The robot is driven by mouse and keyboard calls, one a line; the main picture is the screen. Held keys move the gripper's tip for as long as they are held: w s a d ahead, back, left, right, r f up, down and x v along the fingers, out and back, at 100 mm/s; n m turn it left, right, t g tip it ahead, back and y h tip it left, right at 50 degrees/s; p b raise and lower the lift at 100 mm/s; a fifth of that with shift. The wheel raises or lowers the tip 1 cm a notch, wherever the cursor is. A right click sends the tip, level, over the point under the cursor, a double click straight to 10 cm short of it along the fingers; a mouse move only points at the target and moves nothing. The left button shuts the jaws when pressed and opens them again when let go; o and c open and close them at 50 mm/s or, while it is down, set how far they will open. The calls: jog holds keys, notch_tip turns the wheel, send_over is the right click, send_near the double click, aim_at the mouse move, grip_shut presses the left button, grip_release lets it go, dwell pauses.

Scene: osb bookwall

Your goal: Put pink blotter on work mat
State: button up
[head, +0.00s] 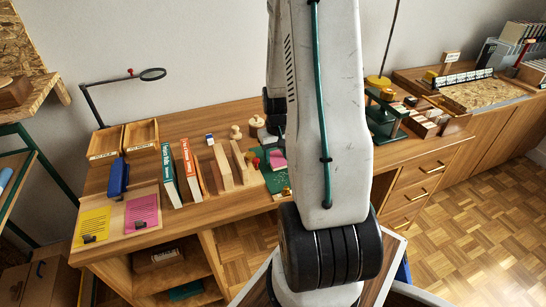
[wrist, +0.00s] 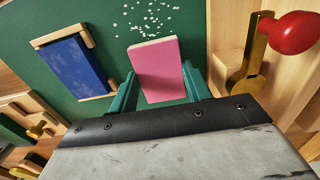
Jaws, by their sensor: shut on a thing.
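The pink blotter (wrist: 158,66) is a flat pink block with a pale edge. It sits between the two green fingers of my gripper (wrist: 160,92), which is shut on it. In the head view the blotter (head: 277,158) shows just left of my arm, which hides most of the gripper. The green work mat (wrist: 105,20) spreads behind the blotter in the wrist view; part of it also shows in the head view (head: 274,183). The blotter appears over the mat, but I cannot tell whether it touches it.
A blue pad in a wooden frame (wrist: 74,67) lies on the mat's left, near scattered white specks (wrist: 150,20). A brass tool with a red knob (wrist: 292,33) stands at the right. Books (head: 170,175) and wooden blocks (head: 222,167) stand left of the mat.

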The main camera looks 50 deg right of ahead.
jog(key=shift+d+f, duration=0.1)
jog(key=shift+f, duration=0.5)
jog(key=shift+f, duration=0.1)
jog(key=o, duration=1)
jog(key=shift+o, duration=0.2)
